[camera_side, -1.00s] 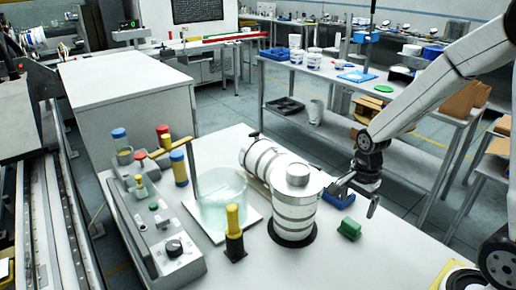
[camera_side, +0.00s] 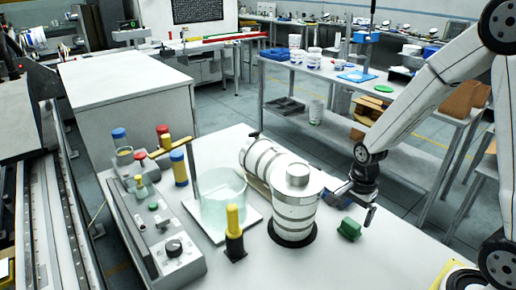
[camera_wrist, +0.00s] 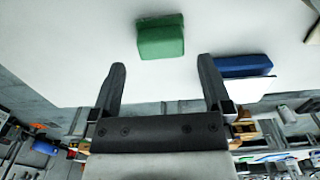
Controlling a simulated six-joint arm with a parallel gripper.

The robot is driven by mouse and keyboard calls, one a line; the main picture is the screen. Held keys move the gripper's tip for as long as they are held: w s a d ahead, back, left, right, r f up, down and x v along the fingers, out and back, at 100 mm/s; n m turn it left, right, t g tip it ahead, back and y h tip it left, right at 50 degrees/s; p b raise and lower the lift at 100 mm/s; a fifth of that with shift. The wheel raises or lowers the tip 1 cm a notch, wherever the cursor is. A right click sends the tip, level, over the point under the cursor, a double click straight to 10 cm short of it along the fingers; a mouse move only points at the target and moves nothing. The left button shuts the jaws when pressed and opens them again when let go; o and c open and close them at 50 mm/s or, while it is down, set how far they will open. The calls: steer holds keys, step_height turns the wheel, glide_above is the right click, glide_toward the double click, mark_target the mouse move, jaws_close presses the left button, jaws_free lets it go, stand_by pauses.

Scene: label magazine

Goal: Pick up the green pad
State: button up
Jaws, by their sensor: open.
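The green pad (camera_side: 349,229) is a small block lying on the white table, to the right of the large white canister. In the wrist view the green pad (camera_wrist: 161,37) lies beyond the fingertips, roughly centred between them. My gripper (camera_side: 354,205) is above the table's right edge, behind and above the green pad. In the wrist view my gripper (camera_wrist: 160,75) is open and empty, with a gap between its two dark fingers.
A blue block (camera_wrist: 244,66) lies right of the pad in the wrist view. The white canister (camera_side: 295,205) and a glass beaker (camera_side: 222,200) on a white plate stand left of the pad. The table (camera_side: 315,268) is bare in front of the pad.

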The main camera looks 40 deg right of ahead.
mark_target(352, 222)
steer(key=shift+d+f, duration=0.1)
steer(key=shift+f, duration=2.3)
steer(key=c, duration=1.2)
steer(key=shift+o, duration=0.2)
steer(key=shift+r, duration=0.15)
steer(key=shift+r, duration=4.85)
